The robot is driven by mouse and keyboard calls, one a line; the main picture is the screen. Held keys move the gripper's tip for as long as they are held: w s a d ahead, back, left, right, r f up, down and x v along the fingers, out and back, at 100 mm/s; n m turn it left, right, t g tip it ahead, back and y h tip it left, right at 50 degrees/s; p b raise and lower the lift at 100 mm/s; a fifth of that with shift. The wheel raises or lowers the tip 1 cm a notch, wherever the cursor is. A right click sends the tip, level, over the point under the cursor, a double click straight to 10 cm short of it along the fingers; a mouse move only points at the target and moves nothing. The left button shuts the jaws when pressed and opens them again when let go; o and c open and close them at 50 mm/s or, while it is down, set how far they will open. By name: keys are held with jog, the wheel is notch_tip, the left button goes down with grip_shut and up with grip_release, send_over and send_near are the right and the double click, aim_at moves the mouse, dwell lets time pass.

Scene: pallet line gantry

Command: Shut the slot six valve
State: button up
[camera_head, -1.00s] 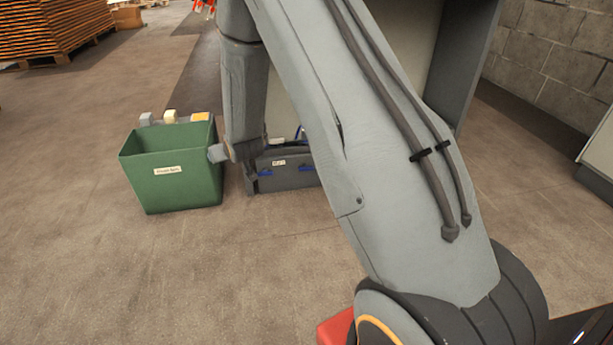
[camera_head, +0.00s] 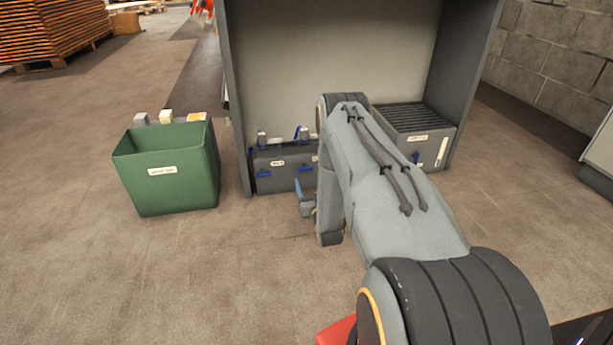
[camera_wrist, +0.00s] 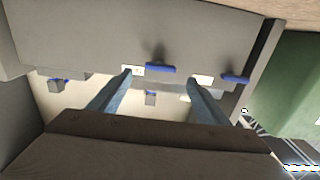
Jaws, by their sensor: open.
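A dark grey manifold box (camera_head: 287,181) stands low at the left inside the gantry frame, with blue valve handles (camera_head: 263,174) on its front. In the wrist view, one blue handle (camera_wrist: 160,68) lies crosswise between my fingertips and a second blue handle (camera_wrist: 235,78) lies to the right. White labels (camera_wrist: 203,80) sit beside the handles; I cannot read which is slot six. My gripper (camera_wrist: 160,78) is open, its two fingers spread and pointing at the box face. I cannot tell whether they touch it. In the head view my gripper (camera_head: 304,200) is low in front of the box, partly hidden by my arm.
A green labelled bin (camera_head: 168,185) stands left of the gantry frame (camera_head: 238,110). A dark ribbed unit (camera_head: 424,146) sits at the right inside the frame. Floor in front is clear. Pallets are stacked far left; a block wall is at right.

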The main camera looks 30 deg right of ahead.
aim_at(305, 169)
jog(key=b+x, duration=0.3)
jog(key=x, duration=0.3)
jog(key=shift+w+f, duration=0.1)
jog(key=shift+w, duration=0.15)
jog(key=c, duration=1.1)
